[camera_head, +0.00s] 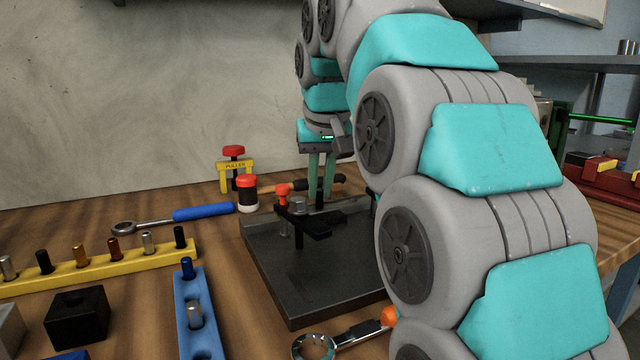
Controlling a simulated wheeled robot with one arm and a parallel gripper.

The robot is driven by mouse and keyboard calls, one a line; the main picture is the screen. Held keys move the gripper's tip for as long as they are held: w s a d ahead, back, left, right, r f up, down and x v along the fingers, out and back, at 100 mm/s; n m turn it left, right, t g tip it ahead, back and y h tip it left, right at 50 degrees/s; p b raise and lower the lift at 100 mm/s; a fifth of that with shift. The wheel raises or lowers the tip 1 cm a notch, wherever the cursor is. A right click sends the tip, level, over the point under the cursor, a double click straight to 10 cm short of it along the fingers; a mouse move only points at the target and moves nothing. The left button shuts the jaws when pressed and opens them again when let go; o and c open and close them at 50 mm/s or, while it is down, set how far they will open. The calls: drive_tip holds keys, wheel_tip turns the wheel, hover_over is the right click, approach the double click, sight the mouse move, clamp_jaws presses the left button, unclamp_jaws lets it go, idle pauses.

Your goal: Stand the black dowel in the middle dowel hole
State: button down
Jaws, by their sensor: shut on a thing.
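My gripper (320,190) points down over the far part of a dark metal fixture plate (310,285). Its two teal fingers are close together, shut on a slim black dowel (320,201) that shows only in small part between and below the tips. I cannot tell whether the dowel's lower end touches anything, as a black clamp bar (312,225) is in front of it. Other black pegs stand in the yellow rack (85,276), one near its left part (44,262) and one at its right end (179,236). I cannot make out the middle dowel hole.
An orange-tipped clamp (282,190) and bolt stand on the plate near my fingers. A blue rack (181,310) stands in front. My arm covers the right side.

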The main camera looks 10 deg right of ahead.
drive_tip(key=shift+c, duration=1.9)
unclamp_jaws()
drive_tip(key=shift+s, duration=0.1)
